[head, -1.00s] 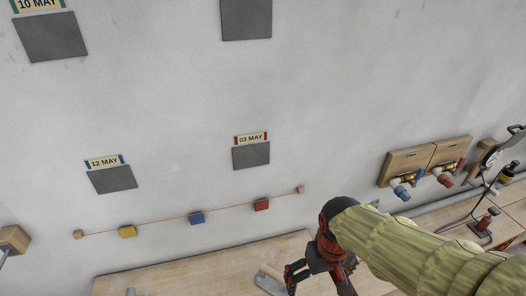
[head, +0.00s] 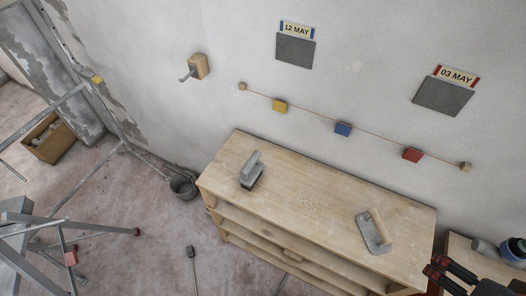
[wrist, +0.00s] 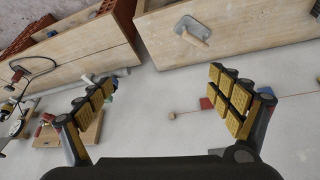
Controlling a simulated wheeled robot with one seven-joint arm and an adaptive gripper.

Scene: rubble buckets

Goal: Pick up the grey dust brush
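A grey dust brush (head: 251,171) with a raised grey handle and a dark underside stands on the left part of the wooden bench top (head: 310,203) in the head view. I do not see it in the wrist view. My gripper (head: 450,274) shows at the lower right corner of the head view, partly cut off, far to the right of the brush. In the wrist view my gripper (wrist: 160,78) is open, with its padded fingers wide apart and nothing between them.
A trowel with a wooden handle (head: 376,231) lies on the bench's right part, nearer my gripper; it also shows in the wrist view (wrist: 192,31). A bucket (head: 183,185) stands left of the bench. Metal scaffolding (head: 70,205) fills the left side.

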